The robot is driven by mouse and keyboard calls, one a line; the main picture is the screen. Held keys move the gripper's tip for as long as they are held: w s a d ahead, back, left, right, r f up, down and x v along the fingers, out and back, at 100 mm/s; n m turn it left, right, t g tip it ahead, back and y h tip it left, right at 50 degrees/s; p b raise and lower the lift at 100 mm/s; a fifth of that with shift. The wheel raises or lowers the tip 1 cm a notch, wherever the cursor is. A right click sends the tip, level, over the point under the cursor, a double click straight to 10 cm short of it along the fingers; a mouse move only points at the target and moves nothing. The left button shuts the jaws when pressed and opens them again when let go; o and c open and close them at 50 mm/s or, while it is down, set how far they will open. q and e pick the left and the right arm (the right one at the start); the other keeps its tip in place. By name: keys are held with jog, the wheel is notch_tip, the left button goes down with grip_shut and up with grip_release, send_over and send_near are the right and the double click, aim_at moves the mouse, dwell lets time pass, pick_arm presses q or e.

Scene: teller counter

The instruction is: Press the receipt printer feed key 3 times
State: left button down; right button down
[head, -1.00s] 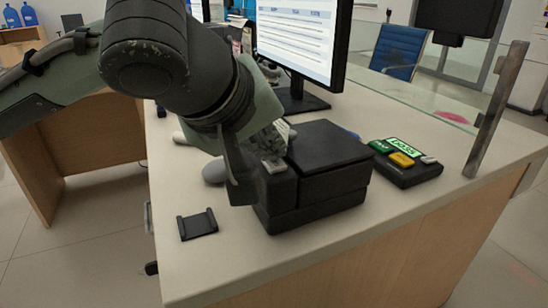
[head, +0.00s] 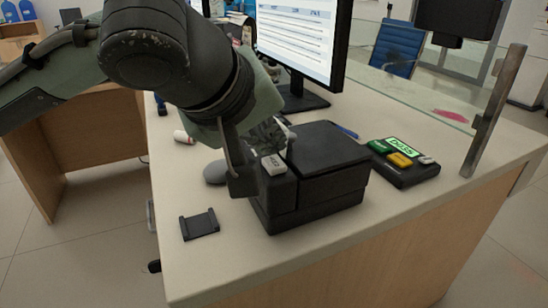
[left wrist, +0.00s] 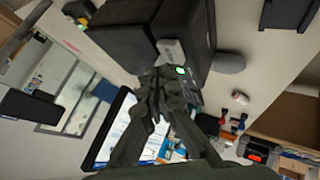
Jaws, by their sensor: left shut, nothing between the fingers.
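The receipt printer (head: 325,172) is a black box on the counter, in the middle of the head view. Its pale grey feed key (head: 274,164) sits on top of the printer's left part. The key also shows in the left wrist view (left wrist: 172,50), near a small green light. My left gripper (head: 268,140) is shut and empty, its tips close beside the key. In the left wrist view the closed fingertips (left wrist: 157,82) point toward the key, with a small gap in the picture. Whether they touch it I cannot tell. My right gripper is out of view.
A monitor (head: 300,45) stands behind. A dark bracket (head: 199,224) lies at front left, and a grey mouse (head: 215,172) is beside the printer. A metal post (head: 490,115) rises at right.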

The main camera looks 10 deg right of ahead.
aim_at(271, 164)
pick_arm(q)
jog(key=shift+r+p, duration=2.5)
jog(key=shift+r, duration=0.1)
jog(key=shift+f, duration=0.1)
